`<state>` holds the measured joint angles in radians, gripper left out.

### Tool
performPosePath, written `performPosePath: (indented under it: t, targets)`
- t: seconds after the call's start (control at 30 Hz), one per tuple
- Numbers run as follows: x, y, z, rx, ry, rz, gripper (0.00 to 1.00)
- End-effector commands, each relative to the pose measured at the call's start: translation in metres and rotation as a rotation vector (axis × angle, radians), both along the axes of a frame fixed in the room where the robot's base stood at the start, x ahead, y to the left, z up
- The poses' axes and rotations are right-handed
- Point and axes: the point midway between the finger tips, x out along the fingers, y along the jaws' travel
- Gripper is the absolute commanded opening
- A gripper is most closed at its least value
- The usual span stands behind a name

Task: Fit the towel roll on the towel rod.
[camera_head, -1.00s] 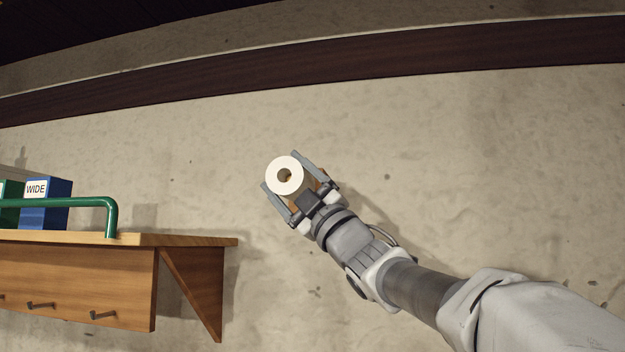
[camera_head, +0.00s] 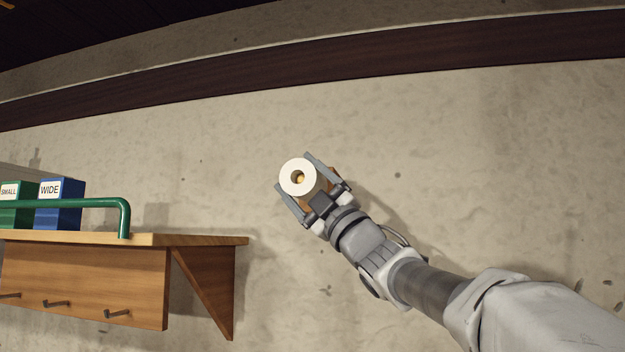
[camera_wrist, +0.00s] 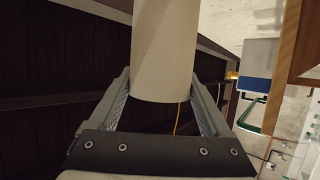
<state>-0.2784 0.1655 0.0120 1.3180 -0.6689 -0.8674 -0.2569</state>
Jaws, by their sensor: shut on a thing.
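The towel roll (camera_head: 298,178) is white with a round hole through its middle. My gripper (camera_head: 293,176) is shut on its sides, with one finger on either side. The roll's end faces the head camera, and a golden round thing (camera_head: 299,178), perhaps the rod's tip, shows inside the hole. Brown wood (camera_head: 333,174) shows behind the roll; I cannot tell if it is the rod's mount. In the wrist view the roll (camera_wrist: 163,55) stands between both fingers, and a thin orange line shows below it. How far the rod runs into the roll is hidden.
A wooden shelf (camera_head: 90,285) with hooks stands out from the wall at left. A green rail (camera_head: 90,203), a blue box (camera_head: 62,212) marked WIDE and a green box marked SMALL are on it. A dark beam (camera_head: 400,78) crosses above. The wall around my gripper is bare.

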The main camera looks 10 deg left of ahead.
Motion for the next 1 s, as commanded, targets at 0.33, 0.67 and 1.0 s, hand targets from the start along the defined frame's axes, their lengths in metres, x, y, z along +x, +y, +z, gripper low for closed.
performPosePath:
  t: [0.33,0.67,1.0]
  targets:
    - [0.0,0.0,0.0,0.0,0.0,0.001,0.25]
    - [0.004,0.0,0.001,0.0,0.0,0.0,0.25]
    - [0.014,-0.001,0.001,0.0,0.0,0.0,0.25]
